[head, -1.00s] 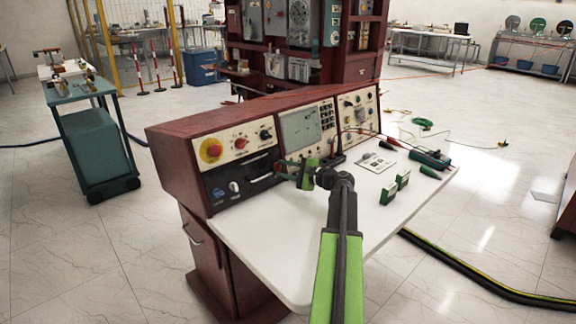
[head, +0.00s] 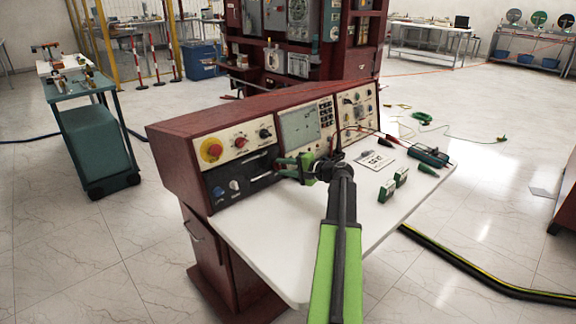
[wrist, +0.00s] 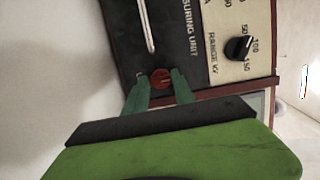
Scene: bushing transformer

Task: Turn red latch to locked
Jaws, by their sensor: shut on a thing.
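The red latch (wrist: 160,77) is a small round red knob with a slot-like line, near the edge of the black "measuring unit" panel (wrist: 185,60) on the console. In the wrist view my gripper (wrist: 159,84) has one green finger on each side of it and is shut on it. In the head view my gripper (head: 284,167) reaches the black panel's right end, below the row of knobs. The latch is hidden there behind the fingers. I cannot tell from its face whether it stands at locked.
The console has a red stop button (head: 211,150) and a white tabletop (head: 290,245).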

